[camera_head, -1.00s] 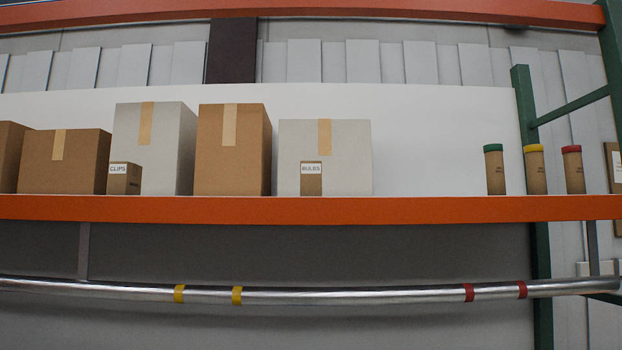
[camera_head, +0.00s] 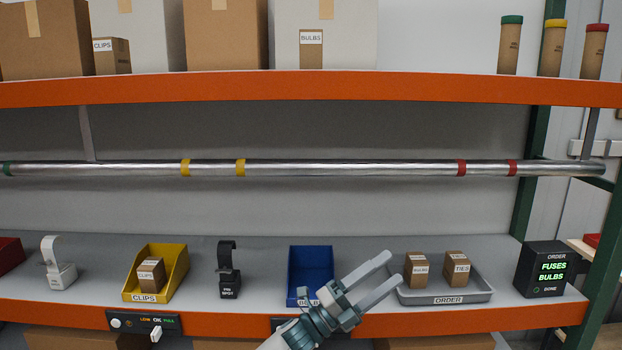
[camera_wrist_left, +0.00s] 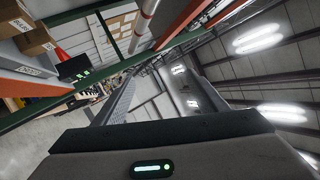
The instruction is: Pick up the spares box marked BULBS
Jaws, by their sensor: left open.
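A small brown box marked BULBS (camera_head: 311,55) stands on the upper orange-edged shelf, in front of a large pale carton. A second small brown box marked BULBS (camera_head: 416,272) stands in the grey ORDER tray (camera_head: 445,298) on the lower shelf, beside a box marked TIES (camera_head: 457,266). My left gripper (camera_head: 394,268) is open and empty, its fingers pointing up and right by the tray's left end, well below the upper box. In the left wrist view its fingers (camera_wrist_left: 150,95) are spread, with small brown boxes (camera_wrist_left: 36,40) at the upper left. My right gripper is not in view.
A silver rail (camera_head: 330,168) crosses between the shelves. A blue bin (camera_head: 311,262) looks empty; a yellow CLIPS bin (camera_head: 165,272) holds a box. A black display (camera_head: 547,270) reads ORDER, FUSES, BULBS. A CLIPS box (camera_head: 112,58) and capped tubes (camera_head: 552,50) share the upper shelf.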

